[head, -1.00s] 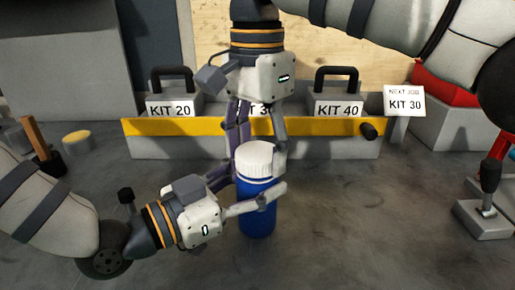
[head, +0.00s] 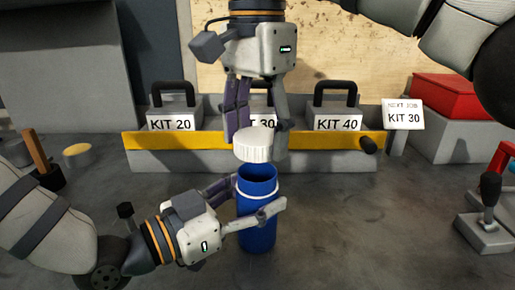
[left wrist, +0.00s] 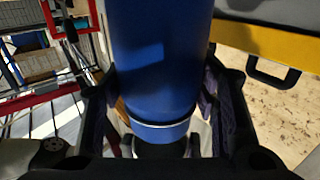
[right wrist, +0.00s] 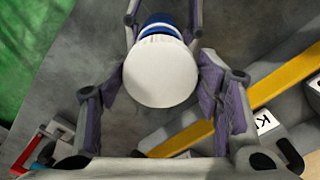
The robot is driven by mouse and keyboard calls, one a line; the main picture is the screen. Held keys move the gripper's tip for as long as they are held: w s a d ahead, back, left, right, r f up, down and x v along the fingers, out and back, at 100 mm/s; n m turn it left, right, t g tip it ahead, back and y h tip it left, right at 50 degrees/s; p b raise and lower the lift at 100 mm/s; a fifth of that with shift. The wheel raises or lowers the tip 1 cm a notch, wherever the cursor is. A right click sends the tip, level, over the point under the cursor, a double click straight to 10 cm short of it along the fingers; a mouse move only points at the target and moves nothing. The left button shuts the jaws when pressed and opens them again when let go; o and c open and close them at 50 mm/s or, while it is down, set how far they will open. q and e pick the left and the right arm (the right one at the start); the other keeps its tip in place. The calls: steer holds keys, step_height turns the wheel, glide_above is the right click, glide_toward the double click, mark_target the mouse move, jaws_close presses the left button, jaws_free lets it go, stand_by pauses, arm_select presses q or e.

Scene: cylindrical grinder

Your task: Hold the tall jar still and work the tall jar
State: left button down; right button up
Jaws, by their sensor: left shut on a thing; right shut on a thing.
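The tall jar (head: 257,225) is a blue cylinder with a white ring near its top, standing upright with its mouth open. My left gripper (head: 250,203) is shut around its upper part from the left; the blue body also fills the left wrist view (left wrist: 155,60). The white ribbed lid (head: 254,145) is off the jar, slightly tilted, just above the mouth. My right gripper (head: 257,125) comes from above and is shut on the lid. In the right wrist view the lid (right wrist: 158,75) sits between the fingers and covers most of the jar (right wrist: 157,22).
Behind stands a grey rack with a yellow front rail (head: 200,142) holding boxes marked KIT 20 (head: 172,122), KIT 30 and KIT 40 (head: 338,124). A NEXT JOB KIT 30 sign (head: 403,114) is at right. A lever block (head: 486,228) stands far right. Floor around the jar is clear.

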arm_select(q)
steer(key=c, duration=0.5)
jaws_free()
